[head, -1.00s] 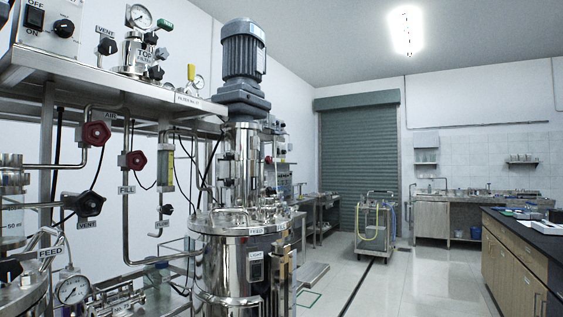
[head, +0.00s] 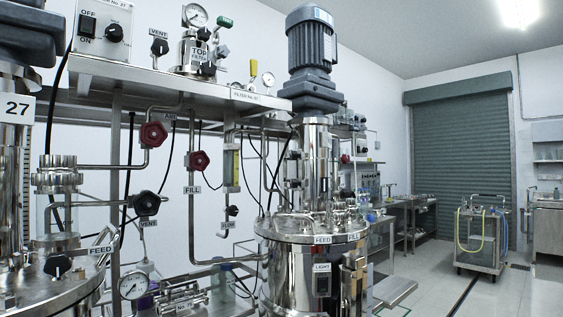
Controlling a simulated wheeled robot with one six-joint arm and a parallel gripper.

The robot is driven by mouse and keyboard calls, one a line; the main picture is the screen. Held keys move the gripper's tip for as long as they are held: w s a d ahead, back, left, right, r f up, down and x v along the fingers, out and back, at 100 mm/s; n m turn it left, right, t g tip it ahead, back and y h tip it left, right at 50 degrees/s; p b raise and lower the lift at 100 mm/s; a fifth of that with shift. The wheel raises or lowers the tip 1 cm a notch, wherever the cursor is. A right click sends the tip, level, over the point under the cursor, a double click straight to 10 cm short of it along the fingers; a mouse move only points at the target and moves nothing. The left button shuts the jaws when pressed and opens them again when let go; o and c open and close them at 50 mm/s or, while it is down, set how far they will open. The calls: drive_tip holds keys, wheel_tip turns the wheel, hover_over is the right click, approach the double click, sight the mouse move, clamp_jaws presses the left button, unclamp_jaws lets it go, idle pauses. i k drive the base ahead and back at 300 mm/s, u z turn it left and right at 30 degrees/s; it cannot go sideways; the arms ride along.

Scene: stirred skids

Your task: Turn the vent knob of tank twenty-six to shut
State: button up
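No label reading 26 can be made out. A steel tank at the left edge carries a white plate reading 27 (head: 17,108). A second steel tank (head: 288,270) with a grey motor on top stands in the middle, and I see no number on it. A black knob (head: 146,203) with a VENT tag sits on the pipework between them. Another black VENT knob (head: 159,47) is on the upper shelf. Their open or shut settings are too small to tell. My gripper is not in view.
A steel shelf (head: 170,82) with gauges and a switch box (head: 104,28) runs above the pipes. Red FILL and AIR knobs (head: 199,161) hang below it. A trolley (head: 480,240) stands before the grey roller shutter (head: 460,150). The floor at the lower right is clear.

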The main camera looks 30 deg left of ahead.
sight(346, 158)
drive_tip(key=u, duration=0.25)
drive_tip(key=i, duration=1)
drive_tip(key=z, duration=0.05)
